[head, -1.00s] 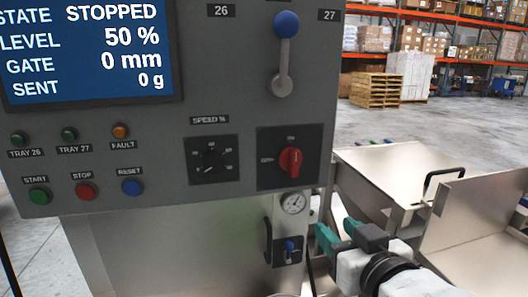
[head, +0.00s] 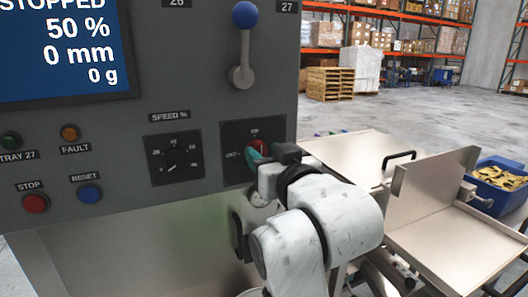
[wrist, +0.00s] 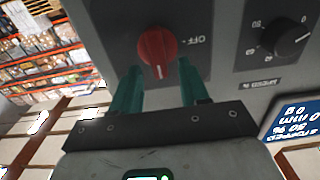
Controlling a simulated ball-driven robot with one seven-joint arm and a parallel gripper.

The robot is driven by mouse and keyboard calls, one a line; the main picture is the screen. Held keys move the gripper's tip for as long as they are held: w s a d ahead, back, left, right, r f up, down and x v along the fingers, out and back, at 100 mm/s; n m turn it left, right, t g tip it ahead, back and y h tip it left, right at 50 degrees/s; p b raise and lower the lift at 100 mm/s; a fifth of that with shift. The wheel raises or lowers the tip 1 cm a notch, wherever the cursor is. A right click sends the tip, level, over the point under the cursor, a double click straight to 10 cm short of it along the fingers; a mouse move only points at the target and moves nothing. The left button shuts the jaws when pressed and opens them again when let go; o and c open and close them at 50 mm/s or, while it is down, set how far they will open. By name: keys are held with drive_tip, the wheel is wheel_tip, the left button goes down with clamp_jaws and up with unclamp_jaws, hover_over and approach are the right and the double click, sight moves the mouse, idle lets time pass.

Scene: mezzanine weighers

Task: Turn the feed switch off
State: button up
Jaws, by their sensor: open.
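The feed switch is a red rotary knob (head: 258,146) on a black plate at the panel's lower right, with OFF marked at its left and ON above. In the wrist view the knob (wrist: 157,48) appears inverted, its handle and pale mark pointing down, away from the OFF label at its right. This is the ON direction. My gripper (head: 256,156) is in front of the switch and partly hides it. In the wrist view my gripper (wrist: 157,70) is open, a teal finger on each side below the knob. I cannot tell whether they touch it.
A speed dial (head: 174,159) is left of the switch. A lever with a blue ball (head: 244,15) stands above it. The screen (head: 60,50) reads STOPPED. Steel trays (head: 460,245) and a blue bin of yellow items (head: 498,178) are at right.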

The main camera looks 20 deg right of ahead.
drive_tip(key=shift+w, duration=0.6)
clamp_jaws()
